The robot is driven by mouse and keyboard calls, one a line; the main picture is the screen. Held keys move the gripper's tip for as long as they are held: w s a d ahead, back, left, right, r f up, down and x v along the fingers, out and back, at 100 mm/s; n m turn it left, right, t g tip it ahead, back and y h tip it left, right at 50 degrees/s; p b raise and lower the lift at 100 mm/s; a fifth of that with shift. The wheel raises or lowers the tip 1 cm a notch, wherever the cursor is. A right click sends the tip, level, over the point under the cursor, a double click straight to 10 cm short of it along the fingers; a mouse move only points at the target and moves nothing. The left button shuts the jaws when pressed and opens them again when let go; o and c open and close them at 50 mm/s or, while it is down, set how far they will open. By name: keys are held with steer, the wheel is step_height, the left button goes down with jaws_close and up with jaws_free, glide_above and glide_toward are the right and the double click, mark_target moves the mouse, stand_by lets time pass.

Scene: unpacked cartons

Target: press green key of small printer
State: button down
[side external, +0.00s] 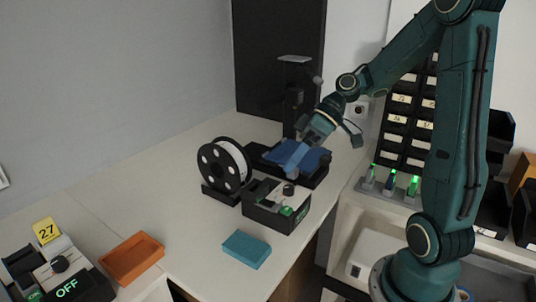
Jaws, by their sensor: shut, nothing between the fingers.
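A small black machine (268,217) with a pale top stands on the white counter, right of the spool. I take it for the small printer. A green key (286,211) sits at its front right corner, and a dark round knob (288,189) is at its back right. My gripper (290,171) is shut and empty. The exact height of the fingertips is hard to judge.
A filament spool (224,166) stands close left of the machine. A teal block (246,249) and an orange tray (131,258) lie nearer the front. Another device (68,272) marked OFF is at lower left. The counter between tray and spool is clear.

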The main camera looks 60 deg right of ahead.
mark_target(291, 207)
steer(key=shift+f, duration=4.25)
steer(key=shift+f, duration=0.95)
steer(key=shift+r, duration=0.95)
steer(key=shift+r, duration=2.55)
steer(key=shift+a, duration=0.1)
